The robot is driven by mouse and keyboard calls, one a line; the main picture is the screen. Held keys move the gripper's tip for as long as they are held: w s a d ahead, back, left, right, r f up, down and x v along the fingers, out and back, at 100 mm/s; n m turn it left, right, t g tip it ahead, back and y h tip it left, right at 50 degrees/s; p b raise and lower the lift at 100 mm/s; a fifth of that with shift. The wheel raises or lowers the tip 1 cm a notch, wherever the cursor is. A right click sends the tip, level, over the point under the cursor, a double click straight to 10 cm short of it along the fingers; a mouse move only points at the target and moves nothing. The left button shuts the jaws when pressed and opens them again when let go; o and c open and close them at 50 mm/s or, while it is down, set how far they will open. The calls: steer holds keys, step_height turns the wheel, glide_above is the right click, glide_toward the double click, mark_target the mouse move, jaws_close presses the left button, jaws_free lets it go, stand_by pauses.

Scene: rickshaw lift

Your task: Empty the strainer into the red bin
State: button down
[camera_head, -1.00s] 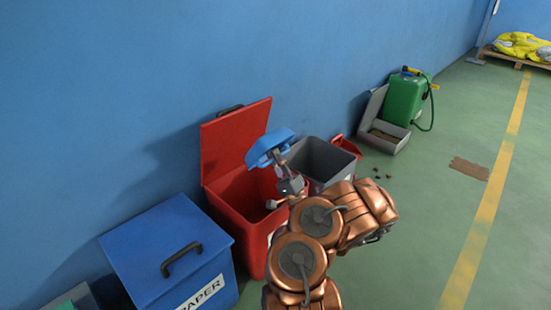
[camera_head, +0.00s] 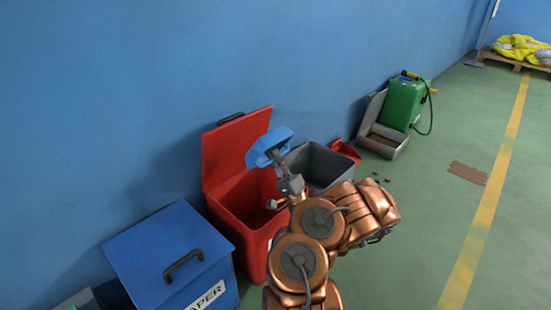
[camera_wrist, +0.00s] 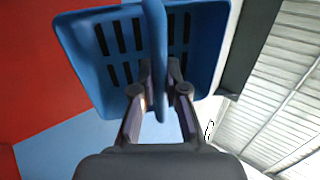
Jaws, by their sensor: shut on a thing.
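The blue strainer (camera_head: 270,147) is held over the right part of the open red bin (camera_head: 243,212), tilted; it also shows in the wrist view (camera_wrist: 98,50), with rows of slots in its base and a bar across its middle. My gripper (camera_head: 283,170) is shut on the strainer's bar, with a finger on either side of it in the wrist view (camera_wrist: 160,92). The red bin's lid (camera_head: 228,150) stands open against the wall. I cannot see what is inside the strainer or deep in the bin.
A blue paper bin (camera_head: 170,250) with a closed lid stands left of the red bin. A grey bin (camera_head: 322,165) stands right of it. A green container (camera_head: 403,104) and grey tray (camera_head: 382,140) are farther right. The green floor at right is mostly clear.

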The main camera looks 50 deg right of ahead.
mark_target(278, 137)
steer(key=shift+r+g+p, duration=0.25)
steer(key=shift+g+p, duration=0.6)
steer(key=shift+p, duration=1.6)
steer(key=shift+r+g+p, duration=0.3)
steer(key=shift+g+p, duration=0.6)
steer(key=shift+p, duration=1.5)
steer(key=shift+r+g+p, duration=0.25)
steer(key=shift+g+p, duration=0.6)
steer(key=shift+p, duration=1.6)
steer(key=shift+r+g+p, duration=0.3)
steer(key=shift+g+p, duration=0.9)
steer(key=shift+p, duration=1.35)
steer(key=shift+r+g+p, duration=0.3)
steer(key=shift+g+p, duration=0.9)
steer(key=shift+p, duration=1.35)
steer(key=shift+r+g+p, duration=0.2)
steer(key=shift+g+p, duration=0.8)
steer(key=shift+p, duration=0.65)
steer(key=shift+r+g+p, duration=0.2)
steer(key=shift+g+p, duration=0.4)
steer(key=shift+p, duration=0.1)
steer(key=g+p, duration=0.1)
steer(key=g, duration=0.1)
steer(key=r+g+p, duration=0.1)
steer(key=g, duration=0.1)
steer(key=shift+w, duration=0.1)
steer(key=shift+g+p, duration=0.7)
steer(key=shift+p, duration=0.7)
